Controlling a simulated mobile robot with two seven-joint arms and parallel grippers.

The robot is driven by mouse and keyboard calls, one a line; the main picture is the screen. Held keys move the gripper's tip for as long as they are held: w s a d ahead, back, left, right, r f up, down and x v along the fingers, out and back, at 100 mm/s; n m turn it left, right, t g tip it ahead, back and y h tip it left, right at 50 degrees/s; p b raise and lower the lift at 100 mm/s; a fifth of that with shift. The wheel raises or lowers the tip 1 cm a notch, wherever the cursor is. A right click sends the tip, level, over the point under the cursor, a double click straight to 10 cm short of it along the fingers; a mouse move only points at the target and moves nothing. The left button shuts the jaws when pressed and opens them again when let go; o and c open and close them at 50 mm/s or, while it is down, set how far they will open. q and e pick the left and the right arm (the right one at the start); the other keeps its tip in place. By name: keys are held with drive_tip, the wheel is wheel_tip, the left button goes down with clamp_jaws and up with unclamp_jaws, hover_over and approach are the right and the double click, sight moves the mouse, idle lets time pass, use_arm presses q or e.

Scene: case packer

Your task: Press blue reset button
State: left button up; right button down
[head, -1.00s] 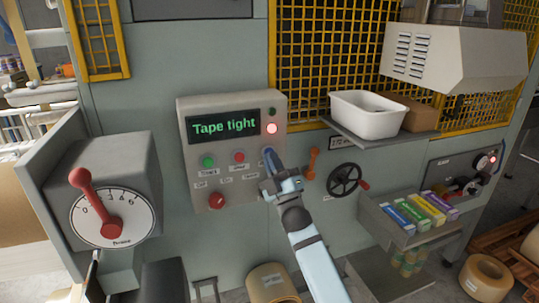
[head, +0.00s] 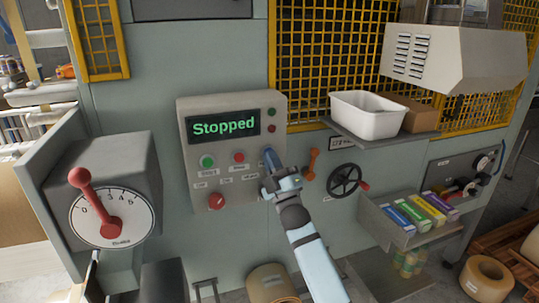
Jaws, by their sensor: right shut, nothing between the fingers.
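The grey control box (head: 190,165) is on the machine front. Its display (head: 222,125) reads "Stopped" in green letters. A green button (head: 207,162) and a red button (head: 238,157) sit in a row below the display. My right gripper (head: 270,156) is shut and empty, with its tips at the right end of this row. The blue reset button is hidden, or cannot be told apart from the bluish fingertips there. Whether the tips touch it cannot be told. My left gripper is not in view.
A red knob (head: 216,201) is low on the box. A red-handled dial (head: 112,215) is at the left. An orange handle (head: 313,163), a black handwheel (head: 344,180) and a shelf with a white tub (head: 367,117) are to the right of my gripper.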

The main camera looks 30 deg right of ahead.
drive_tip(key=shift+s, duration=0.15)
drive_tip(key=shift+s+a, duration=0.15)
drive_tip(key=shift+s, duration=0.55)
drive_tip(key=s, duration=0.2)
drive_tip(key=s+a+p, duration=0.1)
drive_tip(key=s, duration=0.2)
drive_tip(key=shift+a, duration=0.1)
drive_tip(key=shift+w, duration=0.1)
idle(0.9)
